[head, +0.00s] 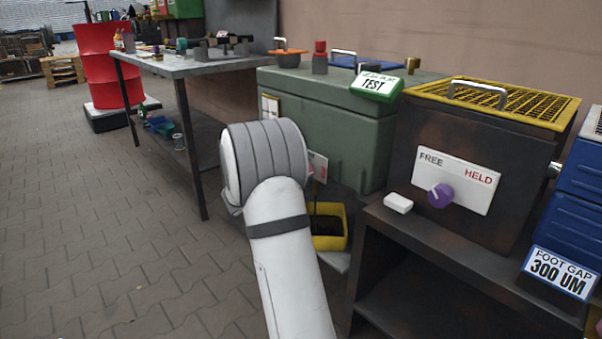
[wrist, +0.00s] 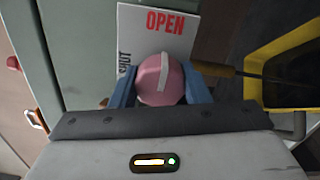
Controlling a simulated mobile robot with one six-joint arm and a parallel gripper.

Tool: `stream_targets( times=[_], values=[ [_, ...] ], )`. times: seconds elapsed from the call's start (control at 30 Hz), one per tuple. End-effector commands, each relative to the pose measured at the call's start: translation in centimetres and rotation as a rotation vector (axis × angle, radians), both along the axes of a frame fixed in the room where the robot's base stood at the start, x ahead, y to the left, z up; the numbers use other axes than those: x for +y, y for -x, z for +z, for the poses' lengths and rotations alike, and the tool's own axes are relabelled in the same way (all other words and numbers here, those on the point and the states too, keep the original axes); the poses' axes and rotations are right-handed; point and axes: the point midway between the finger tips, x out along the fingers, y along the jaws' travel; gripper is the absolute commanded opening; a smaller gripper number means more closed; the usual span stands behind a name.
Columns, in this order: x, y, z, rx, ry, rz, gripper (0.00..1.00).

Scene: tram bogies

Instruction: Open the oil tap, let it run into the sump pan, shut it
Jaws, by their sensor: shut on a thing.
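My gripper (wrist: 162,92) has its blue fingers shut around the pink round tap knob (wrist: 158,78) in the wrist view. The knob's white mark runs roughly up the picture, towards the red word OPEN on the white plate (wrist: 150,22). A brown spout (wrist: 218,70) sticks out to the right. A thin dark line, which looks like an oil stream, runs from its end over the yellow sump pan (wrist: 257,80). In the head view the pan (head: 340,211) has a dark inside; my arm hides the gripper.
The green tank (head: 330,118) carries a TEST sign (head: 375,84). At its right stands a dark box with a FREE/HELD plate (head: 455,180) and purple knob (head: 440,196), on a brown bench (head: 440,235).

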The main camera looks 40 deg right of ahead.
Motion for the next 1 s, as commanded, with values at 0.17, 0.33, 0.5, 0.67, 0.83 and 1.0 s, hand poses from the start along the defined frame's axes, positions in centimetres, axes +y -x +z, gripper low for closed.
stream_targets(
  times=[0.17, 0.33, 0.5, 0.67, 0.83, 1.0],
  values=[
    [-0.2, 0.1, 0.1, -0.003, 0.001, -0.004, 0.47],
    [-0.1, 0.1, 0.0, -0.001, 0.001, -0.003, 0.61],
    [-0.1, 0.0, 0.0, 0.000, 0.000, -0.002, 0.64],
    [0.4, 0.0, 0.1, 0.001, 0.000, 0.000, 0.64],
    [2.8, 0.2, 0.3, 0.002, -0.001, 0.003, 0.64],
    [5.7, 0.4, 0.3, 0.002, 0.001, 0.001, 0.64]
  ],
)
